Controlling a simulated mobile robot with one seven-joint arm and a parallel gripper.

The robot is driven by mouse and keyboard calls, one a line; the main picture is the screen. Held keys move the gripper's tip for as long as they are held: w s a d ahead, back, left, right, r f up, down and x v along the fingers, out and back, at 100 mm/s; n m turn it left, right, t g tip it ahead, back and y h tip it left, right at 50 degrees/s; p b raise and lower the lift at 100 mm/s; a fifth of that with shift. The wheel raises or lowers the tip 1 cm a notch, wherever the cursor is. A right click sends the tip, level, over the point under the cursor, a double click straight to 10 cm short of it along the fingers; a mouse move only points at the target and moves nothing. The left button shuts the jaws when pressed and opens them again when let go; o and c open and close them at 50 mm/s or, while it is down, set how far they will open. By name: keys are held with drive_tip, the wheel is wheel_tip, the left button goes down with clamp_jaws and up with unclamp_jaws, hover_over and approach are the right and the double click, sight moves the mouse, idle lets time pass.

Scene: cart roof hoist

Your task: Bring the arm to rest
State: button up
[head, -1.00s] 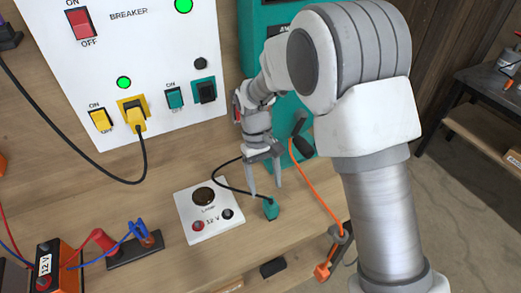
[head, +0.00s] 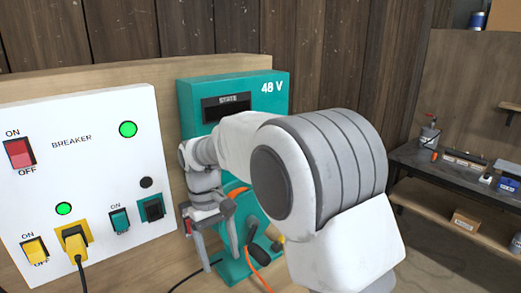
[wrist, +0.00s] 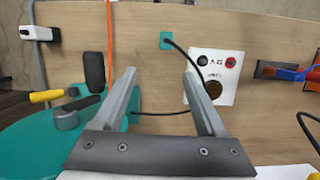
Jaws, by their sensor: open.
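My gripper (head: 219,250) is open and empty, its two grey fingers spread and pointing down in front of the teal 48 V unit (head: 265,108). It also shows in the wrist view (wrist: 160,75), with bare wooden bench top between the fingertips. My arm (head: 320,170) is bent and reaches across the right half of the head view. In the wrist view a teal plug (wrist: 166,40) on a black cable lies on the bench beyond the fingertips. A white 12 V lamp plate (wrist: 222,64) lies to the right, partly behind the right finger.
The white breaker panel (head: 88,175) stands at the left, with a yellow plug (head: 75,242) in its yellow socket and green lights lit. An orange cable (wrist: 109,40) runs along the bench. A dark side bench (head: 440,178) stands at the right.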

drive_tip(key=s+d+r+m+t+y, duration=0.1)
drive_tip(key=s+d+r+m+t, duration=0.15)
drive_tip(key=d+r, duration=0.4)
drive_tip(key=s+d+r+m+t+y, duration=0.1)
drive_tip(key=s+d+r, duration=0.3)
drive_tip(key=d, duration=0.5)
drive_tip(key=s+d+m+t, duration=0.4)
drive_tip(key=s+d, duration=0.5)
drive_tip(key=s, duration=0.1)
drive_tip(key=shift+s+d+f, duration=0.15)
drive_tip(key=shift+s+f, duration=0.2)
